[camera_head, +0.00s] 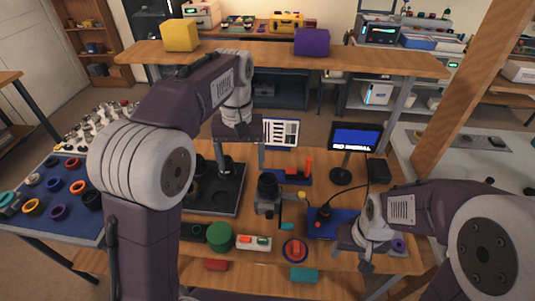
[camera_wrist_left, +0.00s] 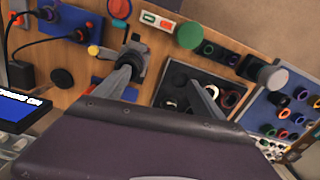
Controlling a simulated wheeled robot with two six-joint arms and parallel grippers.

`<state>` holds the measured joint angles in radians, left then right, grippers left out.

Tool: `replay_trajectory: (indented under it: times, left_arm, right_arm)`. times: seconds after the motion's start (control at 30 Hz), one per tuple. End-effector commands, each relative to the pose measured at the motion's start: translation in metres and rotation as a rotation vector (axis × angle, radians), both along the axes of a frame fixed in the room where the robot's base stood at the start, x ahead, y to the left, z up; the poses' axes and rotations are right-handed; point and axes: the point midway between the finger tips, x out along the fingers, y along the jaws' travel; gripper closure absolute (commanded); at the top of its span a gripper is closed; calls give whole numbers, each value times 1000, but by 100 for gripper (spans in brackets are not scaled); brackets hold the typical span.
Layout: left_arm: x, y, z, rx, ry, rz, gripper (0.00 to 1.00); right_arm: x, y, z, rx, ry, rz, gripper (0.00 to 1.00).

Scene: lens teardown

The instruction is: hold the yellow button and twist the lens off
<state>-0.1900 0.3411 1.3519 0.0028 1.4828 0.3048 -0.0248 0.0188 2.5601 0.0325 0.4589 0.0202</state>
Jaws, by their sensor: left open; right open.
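A dark lens (camera_head: 267,186) stands upright on a small grey holder (camera_head: 267,207) near the middle of the table. The yellow button (camera_wrist_left: 93,50) sticks out to one side of the holder in the left wrist view. My left gripper (camera_head: 241,158) is open and empty, fingers pointing down, above and behind the holder.
A green cylinder (camera_head: 219,236), a red button (camera_head: 294,250) and a two-button box (camera_head: 254,242) line the front. A blue pad (camera_head: 331,226) and small monitor (camera_head: 355,138) stand right.

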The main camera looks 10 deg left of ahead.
Motion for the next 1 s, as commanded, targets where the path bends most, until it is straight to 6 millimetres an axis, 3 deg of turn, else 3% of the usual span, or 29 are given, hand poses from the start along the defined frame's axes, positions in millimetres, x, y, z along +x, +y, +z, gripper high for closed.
replay_trajectory:
  times: [0.1,0.2,0.53,1.0]
  left_arm:
    - [26,-29,12,-7,-43,-56,20]
    - [39,-53,5,-11,-57,-105,20]
    - [34,-64,-13,-5,-31,-134,20]
    - [34,-63,-109,-6,-31,-133,20]
  right_arm:
    - [0,0,0,0,0,0,44]
    - [0,0,0,0,0,0,44]
    - [0,0,0,0,0,0,44]
    - [0,0,0,0,0,0,44]
